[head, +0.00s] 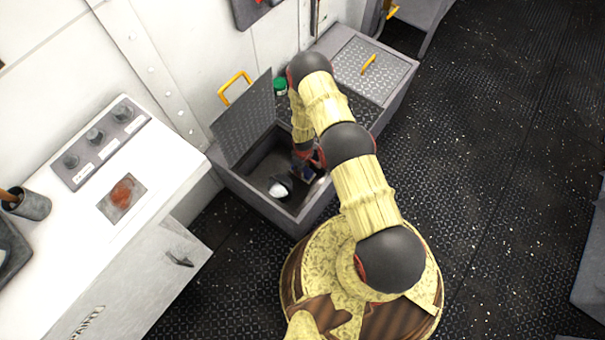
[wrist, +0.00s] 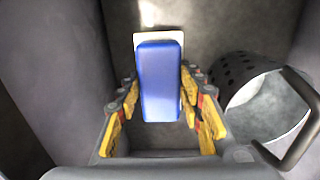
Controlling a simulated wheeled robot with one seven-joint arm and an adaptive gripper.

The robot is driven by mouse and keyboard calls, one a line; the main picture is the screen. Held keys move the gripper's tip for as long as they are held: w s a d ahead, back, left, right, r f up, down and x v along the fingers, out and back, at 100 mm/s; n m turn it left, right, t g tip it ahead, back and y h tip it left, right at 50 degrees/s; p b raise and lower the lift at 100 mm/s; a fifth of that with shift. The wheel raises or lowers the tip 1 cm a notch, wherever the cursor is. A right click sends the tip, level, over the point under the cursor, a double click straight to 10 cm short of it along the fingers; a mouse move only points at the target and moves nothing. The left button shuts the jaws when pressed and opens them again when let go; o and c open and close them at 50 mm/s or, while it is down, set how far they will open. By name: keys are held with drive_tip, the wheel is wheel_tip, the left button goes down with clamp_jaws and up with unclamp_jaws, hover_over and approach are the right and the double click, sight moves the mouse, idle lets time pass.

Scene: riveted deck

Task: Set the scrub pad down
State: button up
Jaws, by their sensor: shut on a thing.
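The scrub pad (wrist: 160,80) is a blue block with a white layer showing at its far end in the wrist view. My gripper (wrist: 161,98) is shut on it, with yellow finger pads on both sides. In the head view my gripper (head: 308,160) reaches down into the open floor locker (head: 230,181), and a bit of the blue pad (head: 307,174) shows below it. The pad is above or near the locker's grey floor; I cannot tell whether it touches.
The raised lid (head: 245,118) has a yellow handle. A green-topped jar (head: 280,86) and a closed lid (head: 362,68) are behind.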

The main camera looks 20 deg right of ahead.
drive_tip(key=shift+f+b, duration=0.55)
drive_tip(key=shift+f, duration=0.95)
drive_tip(key=shift+f, duration=0.15)
drive_tip(key=o, duration=1.1)
wheel_tip(320, 180, up, 12)
drive_tip(key=p, duration=0.4)
drive_tip(key=shift+s+p, duration=0.1)
drive_tip(key=shift+p, duration=0.25)
